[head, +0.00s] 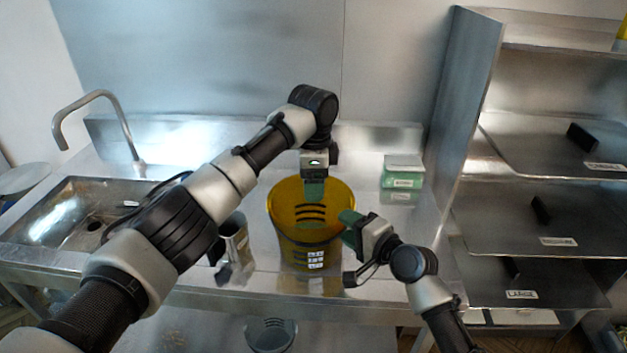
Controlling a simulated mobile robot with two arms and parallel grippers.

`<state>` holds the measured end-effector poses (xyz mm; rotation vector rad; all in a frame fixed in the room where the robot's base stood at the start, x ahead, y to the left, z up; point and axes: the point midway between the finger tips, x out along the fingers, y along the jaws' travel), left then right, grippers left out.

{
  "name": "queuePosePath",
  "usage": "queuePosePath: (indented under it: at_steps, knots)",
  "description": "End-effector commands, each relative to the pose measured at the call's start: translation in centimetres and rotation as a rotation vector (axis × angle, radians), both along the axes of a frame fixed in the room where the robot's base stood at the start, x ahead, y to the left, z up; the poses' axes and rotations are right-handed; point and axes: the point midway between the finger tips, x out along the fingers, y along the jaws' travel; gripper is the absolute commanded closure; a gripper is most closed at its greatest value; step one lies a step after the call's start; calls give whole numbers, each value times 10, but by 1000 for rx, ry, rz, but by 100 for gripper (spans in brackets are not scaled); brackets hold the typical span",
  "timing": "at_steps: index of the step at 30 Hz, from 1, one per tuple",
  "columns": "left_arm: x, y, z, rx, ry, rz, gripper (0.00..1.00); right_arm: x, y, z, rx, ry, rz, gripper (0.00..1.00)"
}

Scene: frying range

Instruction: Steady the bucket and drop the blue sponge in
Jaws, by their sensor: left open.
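The amber, see-through bucket (286,238) stands upright near the front edge of the steel counter, with a white label on its front. My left gripper (313,192) points down over the bucket's mouth, its green fingers at or inside the far part of the opening. It is open, and I see nothing held in it. My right gripper (349,226) is at the bucket's right side, its green fingers by the rim. Whether they are closed on the wall is unclear. I cannot make out a blue sponge; the bucket's bottom is not clearly visible.
A steel jug (236,240) stands left of the bucket, partly behind my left arm. A green and white box (403,168) is at the back right. A sink (60,212) is at left, steel shelves (545,215) at right. Another container (270,335) sits below the counter.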

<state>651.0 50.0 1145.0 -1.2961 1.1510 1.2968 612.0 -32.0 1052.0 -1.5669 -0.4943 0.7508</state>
Motion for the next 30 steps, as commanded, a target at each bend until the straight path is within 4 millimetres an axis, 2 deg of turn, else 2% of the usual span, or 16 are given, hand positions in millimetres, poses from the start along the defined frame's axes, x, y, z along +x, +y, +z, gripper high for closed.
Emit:
queuePosePath:
  at_steps: [11,24,30]
  knots:
    - [0,0,-1,0,0,0,29,-6,-7,3,5,-4,-2,55]
    - [0,0,-15,0,0,0,29,-62,-63,15,1,-2,-2,55]
    - [0,0,-17,0,0,0,29,-74,-74,19,3,-1,0,55]
